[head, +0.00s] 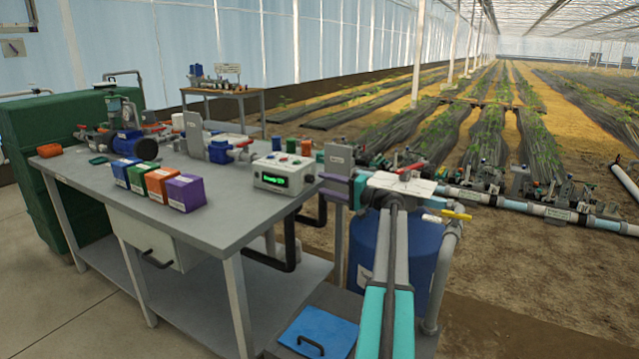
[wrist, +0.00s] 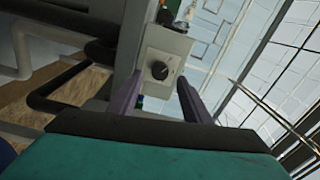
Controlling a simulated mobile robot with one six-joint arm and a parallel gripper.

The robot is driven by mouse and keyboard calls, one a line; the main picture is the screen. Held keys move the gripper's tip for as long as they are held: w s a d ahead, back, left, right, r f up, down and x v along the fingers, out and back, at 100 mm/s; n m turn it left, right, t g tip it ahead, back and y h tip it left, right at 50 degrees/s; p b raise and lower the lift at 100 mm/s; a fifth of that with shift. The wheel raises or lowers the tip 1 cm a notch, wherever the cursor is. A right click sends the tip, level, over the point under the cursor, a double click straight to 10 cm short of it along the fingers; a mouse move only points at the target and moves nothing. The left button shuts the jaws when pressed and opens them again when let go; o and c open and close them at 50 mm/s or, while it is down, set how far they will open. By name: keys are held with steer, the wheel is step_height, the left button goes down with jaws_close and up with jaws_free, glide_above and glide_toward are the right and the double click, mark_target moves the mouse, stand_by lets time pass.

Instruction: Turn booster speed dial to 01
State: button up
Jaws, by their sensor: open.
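A black round dial (wrist: 160,70) sits on the face of a pale grey box (wrist: 168,45) in the wrist view. My gripper (wrist: 161,92) is open, with its two purple fingers apart and pointing towards that face. The dial shows between the fingers, and I see no contact. In the head view my gripper (head: 343,186) is just right of the table. A pale control box (head: 284,174) with a lit green display stands on the table's right end; the display's digits are too small to read. The dial cannot be made out in the head view.
The grey table (head: 215,225) carries several coloured boxes, including a purple one (head: 186,192), and a blue pump (head: 128,145). A blue drum (head: 420,245) stands beneath my arm. Dark pipes (wrist: 75,70) run left of the fingers in the wrist view.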

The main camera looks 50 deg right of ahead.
steer(key=v, duration=0.9)
steer(key=shift+s+p, duration=0.25)
steer(key=shift+p, duration=0.2)
steer(key=shift+d, duration=0.1)
steer(key=shift+r, duration=0.1)
